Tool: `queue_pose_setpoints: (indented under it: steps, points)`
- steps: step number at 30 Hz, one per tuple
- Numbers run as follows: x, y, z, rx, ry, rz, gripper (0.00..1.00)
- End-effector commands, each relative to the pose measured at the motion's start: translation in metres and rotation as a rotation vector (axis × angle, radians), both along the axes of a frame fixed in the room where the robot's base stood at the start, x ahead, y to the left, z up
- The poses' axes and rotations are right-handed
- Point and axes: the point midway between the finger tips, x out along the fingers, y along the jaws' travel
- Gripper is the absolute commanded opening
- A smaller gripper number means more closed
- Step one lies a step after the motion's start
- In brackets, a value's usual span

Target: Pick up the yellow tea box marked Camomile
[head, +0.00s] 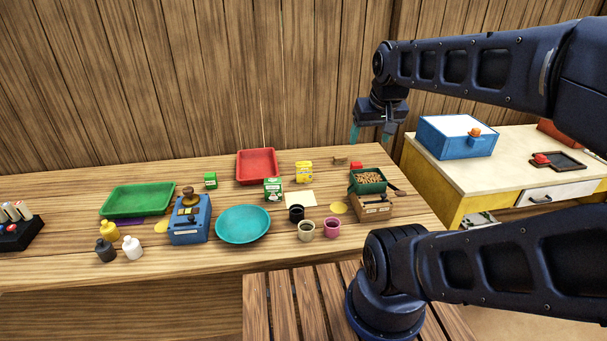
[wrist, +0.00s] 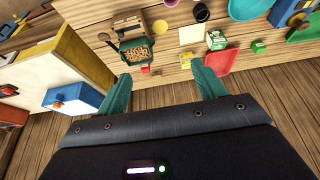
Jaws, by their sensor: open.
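The yellow tea box (head: 304,171) stands upright on the wooden table, just right of the red tray. Its lettering is too small to read. In the wrist view a small yellow shape (wrist: 186,61), which looks like this box, shows beside my right-hand finger. My gripper (head: 373,134) is open and empty, raised above the back right of the table, to the right of the yellow box and well apart from it. Its two teal fingers also show spread in the wrist view (wrist: 161,75).
A red tray (head: 257,151), a green-and-white box (head: 273,197), a small green box (head: 210,181) and a small red box (head: 356,167) stand nearby. A green bin (head: 367,188) of brown pieces is at right. A cream card (head: 300,199) lies in front. A wooden wall rises behind.

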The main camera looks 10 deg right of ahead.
Motion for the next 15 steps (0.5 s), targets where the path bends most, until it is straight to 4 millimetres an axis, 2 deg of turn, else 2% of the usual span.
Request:
queue_pose_setpoints:
  steps: [4,7,15]
  points:
    - [0.005,0.001,0.001,-0.007,0.005,0.016,0.69]
    - [0.018,0.002,0.003,-0.024,0.019,0.055,0.69]
    - [0.077,0.009,0.004,-0.101,0.075,0.246,0.69]
